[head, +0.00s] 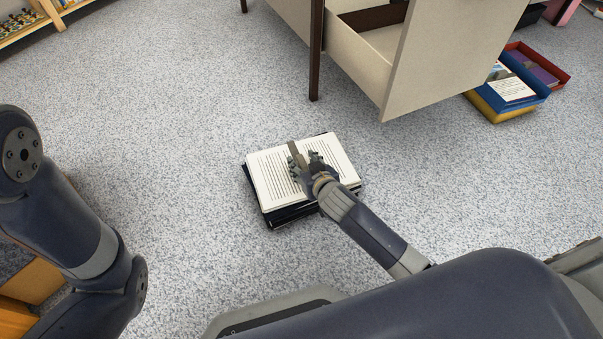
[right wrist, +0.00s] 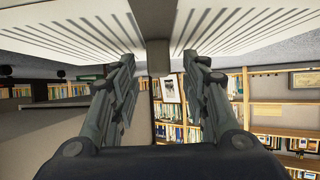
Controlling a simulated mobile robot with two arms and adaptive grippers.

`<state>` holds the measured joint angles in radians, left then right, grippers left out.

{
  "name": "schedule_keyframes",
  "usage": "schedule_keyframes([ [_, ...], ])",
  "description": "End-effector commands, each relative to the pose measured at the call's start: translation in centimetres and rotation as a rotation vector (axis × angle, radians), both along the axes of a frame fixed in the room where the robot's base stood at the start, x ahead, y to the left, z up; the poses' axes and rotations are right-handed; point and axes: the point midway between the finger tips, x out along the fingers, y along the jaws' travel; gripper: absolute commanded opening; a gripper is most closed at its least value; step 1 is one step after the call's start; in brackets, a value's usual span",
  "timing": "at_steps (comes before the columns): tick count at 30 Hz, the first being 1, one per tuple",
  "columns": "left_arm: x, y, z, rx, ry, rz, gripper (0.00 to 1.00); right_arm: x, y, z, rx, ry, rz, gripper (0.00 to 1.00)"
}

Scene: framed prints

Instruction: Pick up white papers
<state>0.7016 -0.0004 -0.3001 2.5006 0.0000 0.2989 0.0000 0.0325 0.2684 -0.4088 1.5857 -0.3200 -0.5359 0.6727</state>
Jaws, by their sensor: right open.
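The white papers (head: 325,149), printed with dark lines, lie as a flat stack on top of dark binders or books (head: 290,215) on the carpet. My right gripper (head: 306,161) is over the papers, open, hiding part of their middle. In the right wrist view, the lined papers (right wrist: 90,28) fill the top edge, close beyond the open fingers of my right gripper (right wrist: 159,64). A narrow brownish strip shows between the fingers; I cannot tell what it is. Contact with the papers cannot be told. My left arm enters at the left, with its gripper out of view.
A beige desk (head: 355,62) with an open drawer and dark legs stands behind the papers. Blue, red and yellow trays (head: 520,88) lie at the upper right. A wooden shelf (head: 24,33) is at the upper left. The carpet left of the papers is clear.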

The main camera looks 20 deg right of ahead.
Motion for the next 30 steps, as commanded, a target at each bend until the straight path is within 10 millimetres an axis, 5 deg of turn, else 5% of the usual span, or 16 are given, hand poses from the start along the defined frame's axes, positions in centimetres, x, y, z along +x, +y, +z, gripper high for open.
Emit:
schedule_keyframes([
  [11, 0.00, -0.01, -0.52, 0.000, 0.000, 0.000, 0.40, 0.60, 0.01, -0.34, -0.001, 0.001, 0.000, 0.42],
  [17, -0.02, -0.02, -0.53, 0.001, -0.001, 0.000, 0.40, 0.59, 0.01, -0.33, -0.001, 0.001, 0.000, 0.00],
  [30, -0.01, -0.02, -0.24, 0.001, -0.001, 0.000, 0.40, 0.69, 0.06, 0.14, 0.000, -0.004, 0.001, 0.00],
])
